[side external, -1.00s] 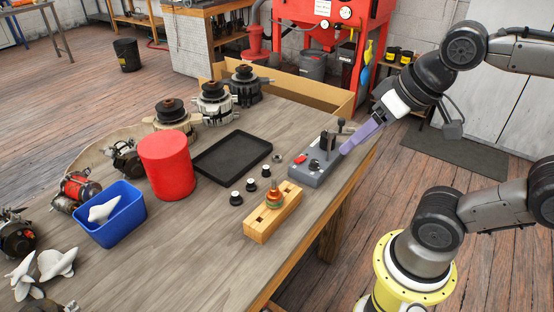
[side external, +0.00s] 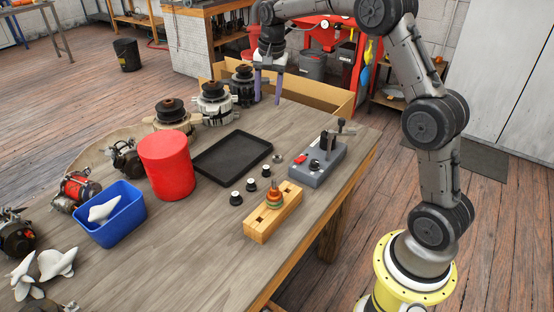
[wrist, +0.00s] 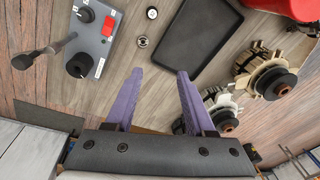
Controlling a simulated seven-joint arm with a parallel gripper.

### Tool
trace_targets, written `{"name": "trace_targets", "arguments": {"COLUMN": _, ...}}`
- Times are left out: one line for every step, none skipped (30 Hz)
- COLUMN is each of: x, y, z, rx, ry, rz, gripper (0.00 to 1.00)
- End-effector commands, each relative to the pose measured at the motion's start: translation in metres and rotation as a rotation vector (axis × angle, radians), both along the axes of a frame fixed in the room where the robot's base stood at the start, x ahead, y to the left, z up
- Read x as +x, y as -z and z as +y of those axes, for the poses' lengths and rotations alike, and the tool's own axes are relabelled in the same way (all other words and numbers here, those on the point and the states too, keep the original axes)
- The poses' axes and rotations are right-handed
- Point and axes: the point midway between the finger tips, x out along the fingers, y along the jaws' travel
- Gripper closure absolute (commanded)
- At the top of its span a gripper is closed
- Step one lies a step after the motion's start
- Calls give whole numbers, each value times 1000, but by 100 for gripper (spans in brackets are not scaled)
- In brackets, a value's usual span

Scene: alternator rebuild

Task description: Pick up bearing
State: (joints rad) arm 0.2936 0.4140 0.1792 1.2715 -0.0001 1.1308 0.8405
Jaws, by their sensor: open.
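The bearing (side external: 277,157) looks like a small silver ring lying flat on the bench, between the black tray and the grey switch box. In the wrist view the bearing (wrist: 142,41) shows near the top middle, beyond my fingertips and a little left of the middle of the gap. My gripper (side external: 268,99) points down over the far end of the bench, beyond the bearing in the side view. Its purple fingers are spread with nothing between them, as the wrist view (wrist: 158,75) also shows. Nothing covers the bearing.
Several black-and-white small parts (side external: 251,185) and a wooden block (side external: 272,214) are nearer. Alternators (side external: 213,103) line the far left edge.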

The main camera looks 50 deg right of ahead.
Motion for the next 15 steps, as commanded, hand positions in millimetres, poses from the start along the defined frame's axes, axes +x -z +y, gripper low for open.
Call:
{"name": "trace_targets", "arguments": {"x": 6, "y": 24, "z": -12, "rx": 10, "ry": 17, "rz": 34, "gripper": 45}}
{"name": "trace_targets", "arguments": {"x": 7, "y": 35, "z": -17, "rx": 15, "ry": 26, "rz": 48, "gripper": 45}}
{"name": "trace_targets", "arguments": {"x": 9, "y": 49, "z": -23, "rx": 21, "ry": 35, "rz": 68, "gripper": 45}}
{"name": "trace_targets", "arguments": {"x": 9, "y": 58, "z": -27, "rx": 26, "ry": 41, "rz": 82, "gripper": 45}}
{"name": "trace_targets", "arguments": {"x": 8, "y": 66, "z": -30, "rx": 31, "ry": 47, "rz": 94, "gripper": 45}}
{"name": "trace_targets", "arguments": {"x": 6, "y": 76, "z": -33, "rx": 37, "ry": 54, "rz": 112, "gripper": 45}}
{"name": "trace_targets", "arguments": {"x": 4, "y": 82, "z": -35, "rx": 41, "ry": 58, "rz": 122, "gripper": 45}}
{"name": "trace_targets", "arguments": {"x": 3, "y": 86, "z": -36, "rx": 44, "ry": 62, "rz": 131, "gripper": 45}}
{"name": "trace_targets", "arguments": {"x": 2, "y": 91, "z": -38, "rx": 46, "ry": 65, "rz": 137, "gripper": 45}}
{"name": "trace_targets", "arguments": {"x": 1, "y": 94, "z": -39, "rx": 47, "ry": 67, "rz": 141, "gripper": 45}}
{"name": "trace_targets", "arguments": {"x": 0, "y": 98, "z": -41, "rx": 49, "ry": 70, "rz": 142, "gripper": 45}}
{"name": "trace_targets", "arguments": {"x": 0, "y": 101, "z": -41, "rx": 49, "ry": 71, "rz": 142, "gripper": 45}}
{"name": "trace_targets", "arguments": {"x": -1, "y": 106, "z": -41, "rx": 49, "ry": 71, "rz": 143, "gripper": 45}}
{"name": "trace_targets", "arguments": {"x": -1, "y": 111, "z": -41, "rx": 49, "ry": 70, "rz": 143, "gripper": 45}}
{"name": "trace_targets", "arguments": {"x": -1, "y": 119, "z": -40, "rx": 49, "ry": 70, "rz": 145, "gripper": 45}}
